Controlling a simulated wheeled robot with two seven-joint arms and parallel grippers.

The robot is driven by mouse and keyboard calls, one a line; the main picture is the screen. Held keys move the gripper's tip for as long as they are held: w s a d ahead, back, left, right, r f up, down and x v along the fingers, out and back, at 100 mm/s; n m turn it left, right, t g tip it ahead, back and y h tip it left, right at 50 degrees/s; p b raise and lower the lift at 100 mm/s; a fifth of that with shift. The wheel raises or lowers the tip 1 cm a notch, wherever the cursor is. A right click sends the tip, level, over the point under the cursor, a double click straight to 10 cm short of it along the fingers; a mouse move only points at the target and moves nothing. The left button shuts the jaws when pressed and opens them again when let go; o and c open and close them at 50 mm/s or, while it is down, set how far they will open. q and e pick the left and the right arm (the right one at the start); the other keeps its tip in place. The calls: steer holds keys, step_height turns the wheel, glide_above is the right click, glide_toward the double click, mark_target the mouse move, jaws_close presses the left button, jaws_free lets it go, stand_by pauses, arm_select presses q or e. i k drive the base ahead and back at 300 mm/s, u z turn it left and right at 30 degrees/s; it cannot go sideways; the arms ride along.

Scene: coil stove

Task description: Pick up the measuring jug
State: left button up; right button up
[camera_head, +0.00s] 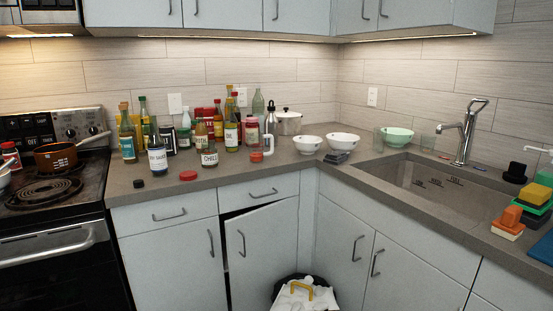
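I cannot single out the measuring jug with certainty. A small pale vessel with an orange-red part (268,145) stands on the counter in front of the bottles, left of the white bowls. Two see-through cups stand near the sink: one (378,138) by the back corner, one (428,142) left of the faucet. No measuring marks can be read on any of them at this size. Neither of my grippers is in view.
Several bottles and jars (208,153) crowd the counter (150,190) left of the corner. The stove holds a copper-coloured pan (56,156). A cabinet door (262,255) is ajar above-left of a bin (306,296).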

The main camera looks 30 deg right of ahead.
mark_target(255, 141)
steer(key=z, duration=1.2)
steer(key=i, duration=1.15)
steer(key=u, duration=0.3)
